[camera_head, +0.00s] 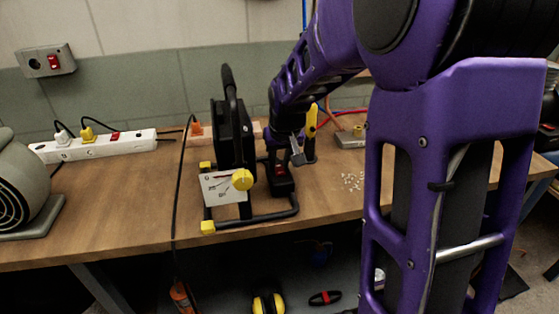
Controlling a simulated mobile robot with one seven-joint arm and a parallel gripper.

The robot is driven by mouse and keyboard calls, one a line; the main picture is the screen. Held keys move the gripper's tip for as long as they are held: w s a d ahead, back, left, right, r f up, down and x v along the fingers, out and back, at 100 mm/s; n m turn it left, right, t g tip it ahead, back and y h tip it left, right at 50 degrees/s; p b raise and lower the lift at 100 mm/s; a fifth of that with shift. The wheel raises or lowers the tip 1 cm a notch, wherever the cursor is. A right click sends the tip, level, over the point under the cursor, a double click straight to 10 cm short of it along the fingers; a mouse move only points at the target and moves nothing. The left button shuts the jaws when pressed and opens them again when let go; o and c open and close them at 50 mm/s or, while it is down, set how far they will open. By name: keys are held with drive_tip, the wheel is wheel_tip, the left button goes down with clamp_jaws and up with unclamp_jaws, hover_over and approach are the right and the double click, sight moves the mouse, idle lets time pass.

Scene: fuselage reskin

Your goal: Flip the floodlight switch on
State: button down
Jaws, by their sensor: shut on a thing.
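The floodlight (226,136) stands on the workbench, a black lamp seen edge-on in a tubular black frame with yellow feet. Just right of the lamp, a small black unit with a red switch (281,171) sits by the frame. My gripper (281,160) comes down from above at this unit and appears shut on it. The fingertips are dark and partly hidden, so the exact contact and the switch's position cannot be told.
A white power strip (95,146) with plugs lies at the left, near a grey fan-like machine (22,190). A wall box with a red switch (46,62) is above. A yellow-handled item (311,121) stands right beside my gripper. The bench (110,215) is clear at front left.

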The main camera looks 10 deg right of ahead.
drive_tip(key=shift+w+r+g+p, duration=0.15)
drive_tip(key=shift+r+g+p, duration=0.2)
drive_tip(key=shift+p, duration=0.7)
drive_tip(key=shift+g+p, duration=0.35)
drive_tip(key=shift+p, duration=0.4)
drive_tip(key=shift+w+f+g+p, duration=0.2)
drive_tip(key=shift+g+p, duration=0.2)
drive_tip(key=shift+p, duration=0.5)
drive_tip(key=shift+f+g+p, duration=0.15)
drive_tip(key=shift+g+p, duration=0.15)
drive_tip(key=shift+p, duration=0.05)
drive_tip(key=c, duration=0.6)
unclamp_jaws()
drive_tip(key=shift+c, duration=0.2)
